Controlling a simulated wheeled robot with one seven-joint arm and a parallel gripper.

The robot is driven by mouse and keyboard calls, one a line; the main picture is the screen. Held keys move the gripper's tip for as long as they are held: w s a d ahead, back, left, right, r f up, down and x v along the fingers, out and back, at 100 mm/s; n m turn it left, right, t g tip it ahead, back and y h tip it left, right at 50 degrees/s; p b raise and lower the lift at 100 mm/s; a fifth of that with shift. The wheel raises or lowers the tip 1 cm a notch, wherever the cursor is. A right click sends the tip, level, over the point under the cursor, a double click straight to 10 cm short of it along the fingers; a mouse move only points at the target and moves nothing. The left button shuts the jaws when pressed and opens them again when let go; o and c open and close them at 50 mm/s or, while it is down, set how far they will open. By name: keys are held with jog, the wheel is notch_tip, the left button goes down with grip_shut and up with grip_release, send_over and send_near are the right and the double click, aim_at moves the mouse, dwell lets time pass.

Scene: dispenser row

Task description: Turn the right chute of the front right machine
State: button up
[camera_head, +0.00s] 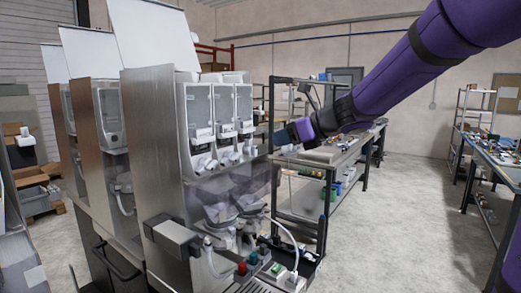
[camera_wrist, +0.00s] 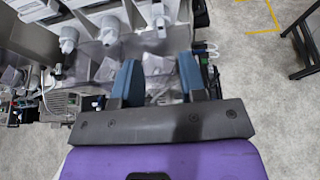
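The front right machine (camera_head: 165,135) is a steel dispenser with several clear-fronted hoppers and a row of white chutes below them. Its right chute (camera_head: 248,148) is at the right end of the row in the head view. In the wrist view the right chute (camera_wrist: 159,18) shows near the top, beyond my fingertips and roughly in line with the gap between them. My gripper (camera_wrist: 161,72) is open, with two blue-grey fingers apart and nothing visible between them. In the head view my gripper (camera_head: 280,137) is right of the chutes, apart from them.
Clear funnel-like parts (camera_head: 225,205) sit below the chutes, above a ledge with coloured buttons (camera_head: 242,269) and a white cable. More dispensers (camera_head: 100,120) stand to the left. A workbench (camera_head: 335,155) is behind my arm. Open floor (camera_head: 400,220) lies to the right.

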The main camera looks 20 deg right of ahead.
aim_at(251, 149)
jog(key=x, duration=1)
jog(key=shift+w+a, duration=0.2)
jog(key=shift+w, duration=0.1)
jog(key=c, duration=0.6)
jog(key=n, duration=0.1)
jog(key=n+t+h, duration=0.1)
jog(key=n, duration=0.1)
jog(key=shift+s+a+f+n+t+h, duration=0.1)
jog(key=shift+s+a+n+t+h, duration=0.1)
jog(key=shift+a+n+t+h, duration=0.15)
jog(key=shift+s+f+n+t+h, duration=0.1)
jog(key=shift+n+t+h, duration=0.65)
jog(key=shift+n, duration=0.6)
